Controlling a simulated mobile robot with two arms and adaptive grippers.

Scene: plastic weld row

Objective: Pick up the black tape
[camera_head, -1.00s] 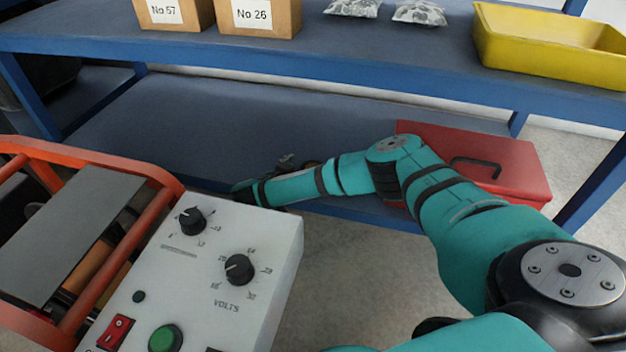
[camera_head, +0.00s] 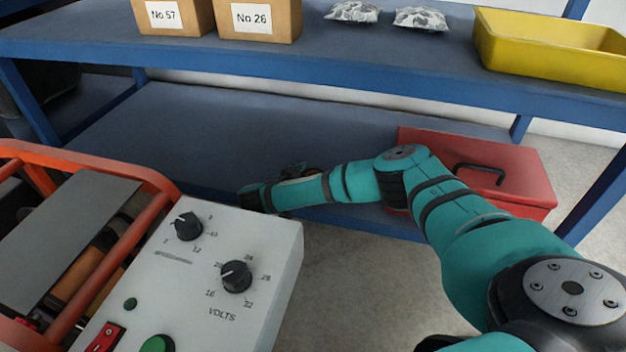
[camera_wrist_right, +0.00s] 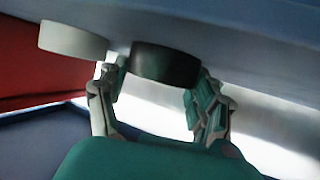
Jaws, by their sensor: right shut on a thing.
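The black tape (camera_wrist_right: 165,63) is a dark roll between the two fingers of my right gripper (camera_wrist_right: 155,82) in the right wrist view. The fingers are shut on it, one on each side. A white roll (camera_wrist_right: 73,40) is just left of it, close to the left finger. In the head view my right gripper (camera_head: 290,172) is over the lower shelf, partly hidden by my own arm, and the black tape cannot be made out there. My left gripper is not in view.
The lower shelf (camera_head: 200,125) is mostly bare to the left. A red toolbox (camera_head: 520,170) stands at its right end. The upper shelf (camera_head: 380,60) holds cardboard boxes (camera_head: 260,22), small bags (camera_head: 420,18) and a yellow bin (camera_head: 545,45). A welding machine (camera_head: 255,240) stands front left.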

